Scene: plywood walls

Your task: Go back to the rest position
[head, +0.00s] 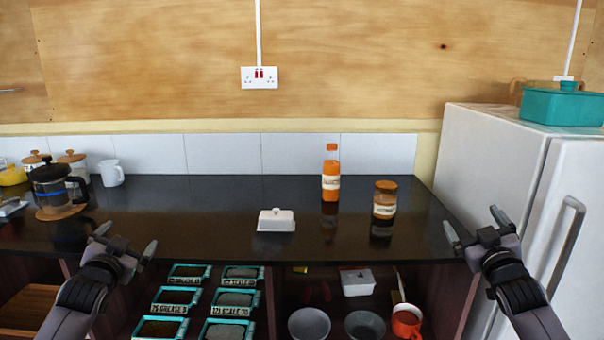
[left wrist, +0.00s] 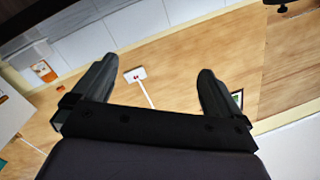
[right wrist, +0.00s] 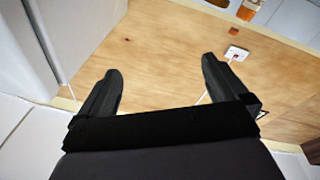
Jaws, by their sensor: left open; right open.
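My left gripper (head: 126,240) is open and empty in front of the counter's left part in the head view. Its two spread fingers also show in the left wrist view (left wrist: 152,90), with nothing between them. My right gripper (head: 472,228) is open and empty at the right, near the counter's front corner and the fridge. Its spread fingers show in the right wrist view (right wrist: 160,88), also with nothing between them. Neither gripper appears to touch anything.
The dark counter (head: 190,220) holds a white butter dish (head: 276,220), an orange bottle (head: 330,175), a jar (head: 385,200) and a French press (head: 55,185). Below are labelled trays (head: 172,297), bowls (head: 309,322) and an orange mug (head: 406,322). A white fridge (head: 490,160) stands right.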

